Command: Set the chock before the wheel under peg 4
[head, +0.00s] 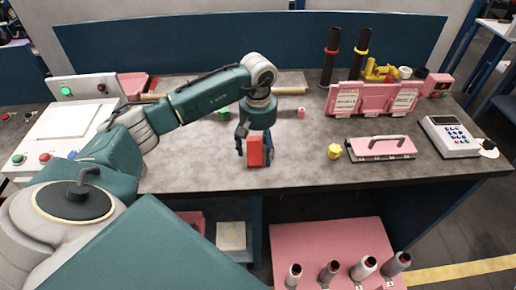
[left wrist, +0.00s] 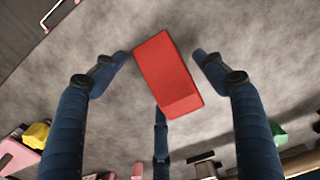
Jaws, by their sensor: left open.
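A red block (head: 255,152) is on the grey worktop near its front edge; it also shows in the left wrist view (left wrist: 167,76). My left gripper (head: 254,140) is open over it, with fingers on both sides. In the wrist view gaps show between the block and the two side fingers; a third finger is partly behind the block. I cannot tell whether that finger touches it. Whether this block is the chock is not clear. No numbered peg or wheel can be made out. My right gripper is out of view.
A yellow block (head: 334,152), a green block (head: 224,113) and a small pink block (head: 301,113) stand around. A pink handled plate (head: 380,148) and a keypad box (head: 450,136) are at right. Several spools stand on a pink surface (head: 310,240) below.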

